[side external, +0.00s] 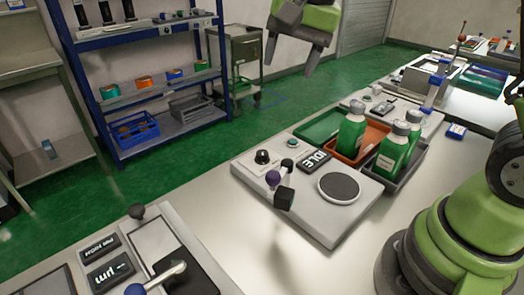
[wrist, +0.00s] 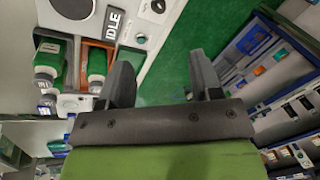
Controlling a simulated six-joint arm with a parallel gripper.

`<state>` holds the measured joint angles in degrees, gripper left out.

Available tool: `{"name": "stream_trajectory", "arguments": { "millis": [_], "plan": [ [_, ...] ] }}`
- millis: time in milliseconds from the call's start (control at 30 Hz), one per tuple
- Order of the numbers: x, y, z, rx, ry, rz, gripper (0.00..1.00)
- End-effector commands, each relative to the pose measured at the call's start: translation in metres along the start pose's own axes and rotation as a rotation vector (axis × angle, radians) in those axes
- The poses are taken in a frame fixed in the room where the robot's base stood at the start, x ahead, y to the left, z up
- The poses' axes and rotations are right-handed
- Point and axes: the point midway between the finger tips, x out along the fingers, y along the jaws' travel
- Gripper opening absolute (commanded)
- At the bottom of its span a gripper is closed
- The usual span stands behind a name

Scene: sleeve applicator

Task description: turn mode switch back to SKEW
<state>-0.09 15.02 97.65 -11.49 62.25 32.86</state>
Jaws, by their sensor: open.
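The applicator (side external: 325,218) is a pale box on the steel bench in the side view. It also shows at the top of the wrist view (wrist: 165,28). A black rotary knob (side external: 262,157), likely the mode switch, sits at its far left corner; its lettering and setting are too small to read. A dark display (side external: 314,161) reads IDLE, also in the wrist view (wrist: 112,25). My gripper (side external: 291,62) is open and empty, high above and behind the applicator, apart from the knob. In the wrist view my gripper's two fingers (wrist: 162,75) stand wide apart over green floor.
A purple-balled lever (side external: 273,178) and a round dark pad (side external: 339,188) are on the applicator. Green bottles (side external: 351,136) stand in trays behind it.

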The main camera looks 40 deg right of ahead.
Motion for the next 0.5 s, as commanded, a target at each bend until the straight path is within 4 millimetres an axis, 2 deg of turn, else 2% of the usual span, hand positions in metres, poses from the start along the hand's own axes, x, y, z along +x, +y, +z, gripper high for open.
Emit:
{"name": "stream_trajectory", "arguments": {
  "millis": [33,100,300,400,500],
  "plan": [
    [0.021,-0.007,-0.009,0.047,-0.017,0.039,0.59],
    [0.048,-0.015,-0.020,0.116,-0.031,0.085,0.59],
    [0.118,-0.022,-0.039,0.282,-0.048,0.198,0.59],
    [0.141,-0.021,-0.043,0.333,-0.048,0.234,0.59],
    [0.154,-0.020,-0.044,0.363,-0.047,0.252,0.59]
  ]
}}
